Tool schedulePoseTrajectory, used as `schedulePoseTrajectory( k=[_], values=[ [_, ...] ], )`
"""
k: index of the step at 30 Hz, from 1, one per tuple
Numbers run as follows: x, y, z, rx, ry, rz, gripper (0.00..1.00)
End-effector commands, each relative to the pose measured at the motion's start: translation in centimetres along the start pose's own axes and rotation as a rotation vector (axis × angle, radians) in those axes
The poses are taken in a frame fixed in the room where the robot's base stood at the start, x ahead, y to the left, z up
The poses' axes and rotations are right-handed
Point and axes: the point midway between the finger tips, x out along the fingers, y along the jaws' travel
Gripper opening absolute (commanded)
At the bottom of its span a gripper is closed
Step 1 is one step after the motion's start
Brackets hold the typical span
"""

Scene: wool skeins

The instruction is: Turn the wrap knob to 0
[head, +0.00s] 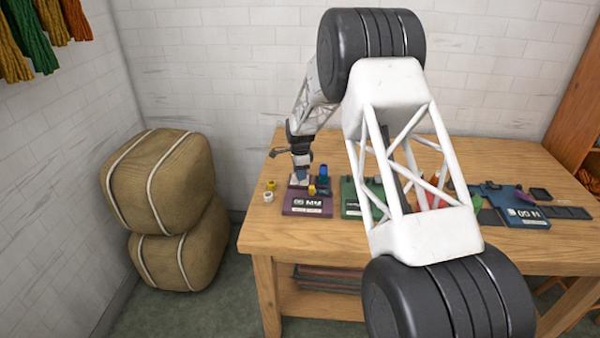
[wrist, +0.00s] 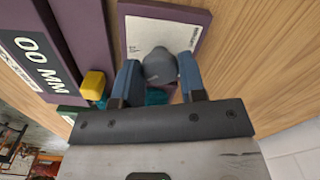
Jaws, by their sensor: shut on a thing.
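A purple device (head: 318,203) with a display that seems to read "00 MM" stands at the left of the workbench; its display (wrist: 40,60) shows at the left of the wrist view. A dark grey round knob (wrist: 160,67) sits against a white plate (wrist: 190,38) on a purple panel. The small print on the plate is not legible. My gripper (wrist: 159,70) is shut on this knob, one blue finger on each side. In the head view my gripper (head: 300,178) is at the device's back left; the knob is not clear there.
A yellow piece (wrist: 93,84) is close beside the left finger. Loose yellow (head: 271,184) and white (head: 268,197) pieces lie left of the device. A green device (head: 350,208) stands to its right. A blue device (head: 527,217) is farther right. Bare wood (head: 275,225) lies in front.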

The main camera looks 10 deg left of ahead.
Motion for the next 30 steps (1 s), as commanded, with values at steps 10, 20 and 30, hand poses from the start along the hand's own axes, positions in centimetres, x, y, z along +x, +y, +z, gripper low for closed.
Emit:
schedulePoseTrajectory(
  k=[10,20,30],
  values=[
    [-0.08,-0.02,0.03,-0.329,0.0,-0.001,0.14],
    [-0.11,-0.01,0.04,-0.642,0.0,-0.001,0.14],
    [-0.08,-0.01,0.04,-0.965,0.0,0.0,0.14]
  ],
)
